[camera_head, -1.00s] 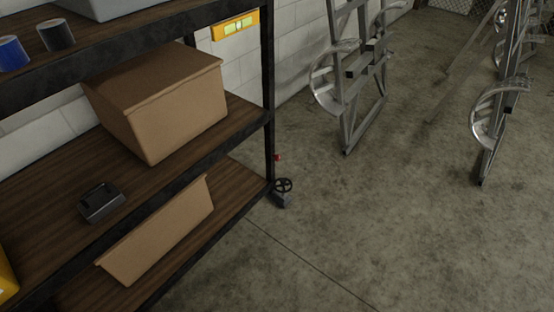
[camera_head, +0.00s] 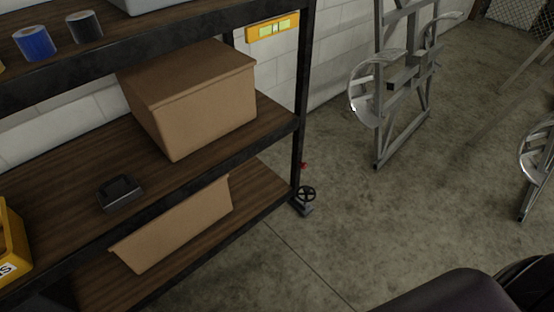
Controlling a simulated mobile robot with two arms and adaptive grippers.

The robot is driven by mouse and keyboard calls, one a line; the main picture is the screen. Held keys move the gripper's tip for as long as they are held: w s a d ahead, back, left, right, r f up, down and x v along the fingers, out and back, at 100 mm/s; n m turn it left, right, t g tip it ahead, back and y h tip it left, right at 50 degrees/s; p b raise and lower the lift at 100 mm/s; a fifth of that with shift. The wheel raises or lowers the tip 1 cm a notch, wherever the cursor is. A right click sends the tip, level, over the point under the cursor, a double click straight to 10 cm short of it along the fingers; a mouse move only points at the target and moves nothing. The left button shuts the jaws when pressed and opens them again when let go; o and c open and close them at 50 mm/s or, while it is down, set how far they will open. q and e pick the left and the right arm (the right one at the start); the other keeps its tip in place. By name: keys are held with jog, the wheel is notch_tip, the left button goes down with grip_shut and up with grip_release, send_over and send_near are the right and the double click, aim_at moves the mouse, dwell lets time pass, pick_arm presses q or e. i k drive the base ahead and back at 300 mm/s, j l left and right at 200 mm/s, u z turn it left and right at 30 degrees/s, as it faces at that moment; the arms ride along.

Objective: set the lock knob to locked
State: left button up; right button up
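I see no part that I can clearly name as the lock knob. A small black handwheel (camera_head: 306,194) stands on a grey base on the floor, close to the shelf's corner post. A tiny red part (camera_head: 303,166) shows just above it by the post. Both are too small to tell any locked or unlocked setting. Neither of my grippers is in view.
A dark shelf rack (camera_head: 262,130) fills the left side, holding a cardboard box (camera_head: 190,105), another box (camera_head: 175,230) below and a small black case (camera_head: 120,192). Aluminium trailer frames (camera_head: 405,90) and (camera_head: 540,160) stand right. The concrete floor (camera_head: 400,220) between is clear.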

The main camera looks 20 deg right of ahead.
aim_at(304, 165)
jog(key=i+l+u, duration=0.2)
jog(key=l+u, duration=0.2)
jog(key=l, duration=0.85)
jog(key=l+u, duration=0.4)
jog(key=l, duration=0.85)
